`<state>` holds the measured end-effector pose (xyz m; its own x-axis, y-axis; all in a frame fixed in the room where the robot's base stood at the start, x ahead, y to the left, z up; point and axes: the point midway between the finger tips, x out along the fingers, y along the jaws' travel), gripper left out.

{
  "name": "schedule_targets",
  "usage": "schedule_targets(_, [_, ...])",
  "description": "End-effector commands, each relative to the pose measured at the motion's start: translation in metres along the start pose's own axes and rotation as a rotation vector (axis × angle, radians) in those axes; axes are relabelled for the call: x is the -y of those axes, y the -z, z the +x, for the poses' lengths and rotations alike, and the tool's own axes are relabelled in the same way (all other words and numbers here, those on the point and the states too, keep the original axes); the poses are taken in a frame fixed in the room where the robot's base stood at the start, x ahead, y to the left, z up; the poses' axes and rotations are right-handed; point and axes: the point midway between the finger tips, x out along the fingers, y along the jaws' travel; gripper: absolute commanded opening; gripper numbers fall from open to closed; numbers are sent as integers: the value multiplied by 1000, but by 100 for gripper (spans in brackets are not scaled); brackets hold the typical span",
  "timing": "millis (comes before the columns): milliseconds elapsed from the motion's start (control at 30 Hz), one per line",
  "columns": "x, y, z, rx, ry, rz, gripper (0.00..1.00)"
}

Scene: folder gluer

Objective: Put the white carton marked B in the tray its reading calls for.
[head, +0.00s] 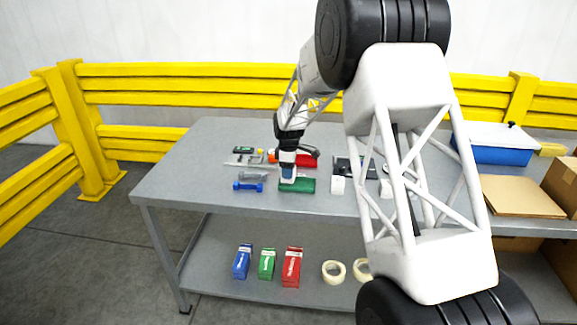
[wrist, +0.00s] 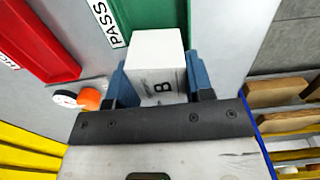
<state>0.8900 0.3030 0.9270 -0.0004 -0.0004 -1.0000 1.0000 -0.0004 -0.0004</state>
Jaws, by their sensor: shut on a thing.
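The white carton marked B (wrist: 157,60) is between the blue fingers of my gripper (wrist: 158,88), which is shut on it. In the head view my gripper (head: 287,174) is at the left part of the green tray (head: 304,186). I cannot tell whether the carton touches the tray floor. A red tray (wrist: 50,55) with a partly cut-off label is to the left; it shows behind the green one in the head view (head: 307,160).
An orange-and-white round object (wrist: 80,98) is near the red tray. Coloured boxes (head: 266,264) and tape rolls (head: 334,272) are on the lower shelf.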

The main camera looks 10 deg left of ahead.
Motion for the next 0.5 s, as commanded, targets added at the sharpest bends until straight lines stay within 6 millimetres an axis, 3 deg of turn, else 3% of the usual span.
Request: schedule_targets(500, [0, 0, 21, 0, 0, 0, 22])
